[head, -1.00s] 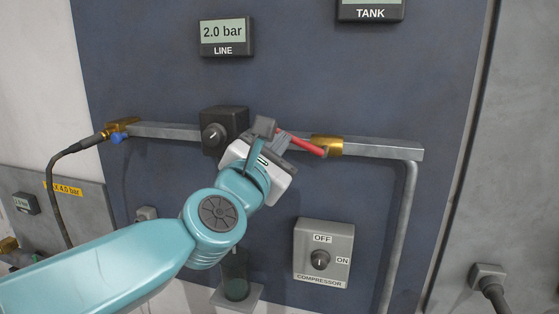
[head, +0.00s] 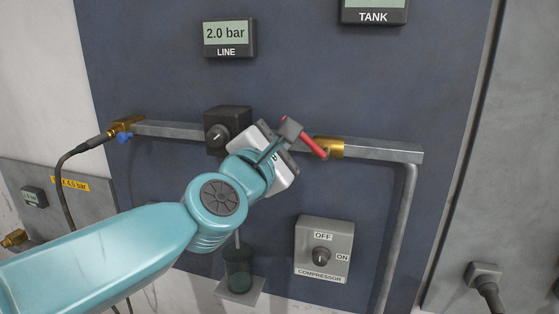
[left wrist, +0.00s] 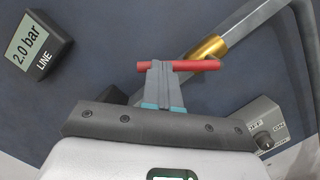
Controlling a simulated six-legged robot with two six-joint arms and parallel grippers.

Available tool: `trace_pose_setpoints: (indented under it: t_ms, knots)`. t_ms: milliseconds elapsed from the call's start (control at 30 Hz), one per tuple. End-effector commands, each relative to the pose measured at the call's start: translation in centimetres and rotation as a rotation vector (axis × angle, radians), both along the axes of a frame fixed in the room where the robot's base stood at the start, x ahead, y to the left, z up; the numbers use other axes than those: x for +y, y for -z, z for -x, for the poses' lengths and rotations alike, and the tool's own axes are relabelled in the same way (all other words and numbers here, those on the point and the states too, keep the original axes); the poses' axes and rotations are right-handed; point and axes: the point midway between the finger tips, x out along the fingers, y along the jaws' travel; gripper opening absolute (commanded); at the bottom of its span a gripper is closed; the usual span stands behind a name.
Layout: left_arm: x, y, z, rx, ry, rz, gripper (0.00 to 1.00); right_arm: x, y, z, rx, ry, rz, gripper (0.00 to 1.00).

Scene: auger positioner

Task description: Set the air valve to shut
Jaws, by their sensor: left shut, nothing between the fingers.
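The air valve is a brass body (head: 334,147) on the grey pipe with a red lever (head: 313,146). In the head view the lever slants from upper left down to the right, at an angle to the pipe. My left gripper (head: 289,129) is shut with nothing held, its fingertips at the lever's upper left part. In the left wrist view the shut fingers (left wrist: 162,68) overlap the red lever (left wrist: 204,65), which shows on both sides of them; whether they touch is unclear. The brass body (left wrist: 208,47) is behind it. My right gripper is not in view.
A black knob box (head: 226,130) is on the pipe left of my gripper. The LINE display (head: 229,37) reads 2.0 bar.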

Motion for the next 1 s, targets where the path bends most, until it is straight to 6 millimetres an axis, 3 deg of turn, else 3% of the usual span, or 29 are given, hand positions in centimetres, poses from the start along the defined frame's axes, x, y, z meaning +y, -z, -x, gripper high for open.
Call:
trace_pose_setpoints:
  t_ms: [1000]
  knots:
    - [-1.3, -1.7, 0.3, -0.055, 0.000, -0.276, 0.00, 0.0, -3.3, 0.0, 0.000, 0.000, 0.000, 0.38]
